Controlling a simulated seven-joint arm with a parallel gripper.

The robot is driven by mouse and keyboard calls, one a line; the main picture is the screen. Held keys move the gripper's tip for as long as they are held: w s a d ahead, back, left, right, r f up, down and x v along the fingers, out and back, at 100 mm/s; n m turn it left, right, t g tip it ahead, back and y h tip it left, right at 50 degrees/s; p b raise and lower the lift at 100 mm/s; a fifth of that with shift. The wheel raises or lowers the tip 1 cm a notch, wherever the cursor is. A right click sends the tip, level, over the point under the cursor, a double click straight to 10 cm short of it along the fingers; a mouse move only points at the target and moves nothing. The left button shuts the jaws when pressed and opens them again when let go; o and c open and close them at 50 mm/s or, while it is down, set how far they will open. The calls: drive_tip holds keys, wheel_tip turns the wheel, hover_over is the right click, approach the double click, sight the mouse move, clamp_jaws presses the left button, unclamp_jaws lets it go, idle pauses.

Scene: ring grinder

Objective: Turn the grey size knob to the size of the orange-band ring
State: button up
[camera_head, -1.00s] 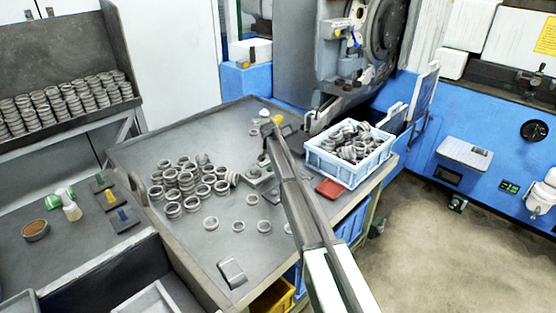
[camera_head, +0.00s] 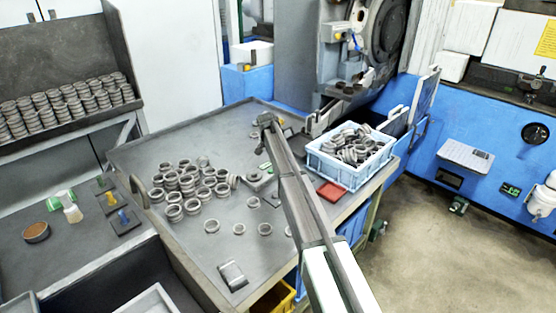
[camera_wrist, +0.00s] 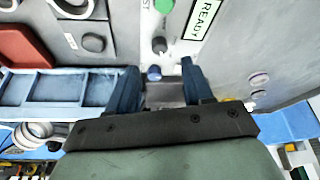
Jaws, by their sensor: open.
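My gripper (camera_wrist: 165,82) is open in the wrist view, with its two dark fingers apart and nothing held between them. A dark grey round knob (camera_wrist: 93,42) is on a grey surface to the left of the fingers. Another grey round control (camera_wrist: 160,45) is on a white panel beyond the fingertips, with a blue one (camera_wrist: 154,73) between the fingers. I cannot tell which grey one is the size knob. In the head view my gripper (camera_head: 266,121) is over the table's far part. Many grey rings (camera_head: 190,180) lie on the table; no orange band can be made out.
A blue crate (camera_head: 345,178) full of rings stands right of my arm, beside a red tray (camera_head: 330,192). A green button (camera_wrist: 164,5) and a READY label (camera_wrist: 203,18) are on the panel. The table's front middle is mostly clear.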

drive_tip(key=v, duration=0.7)
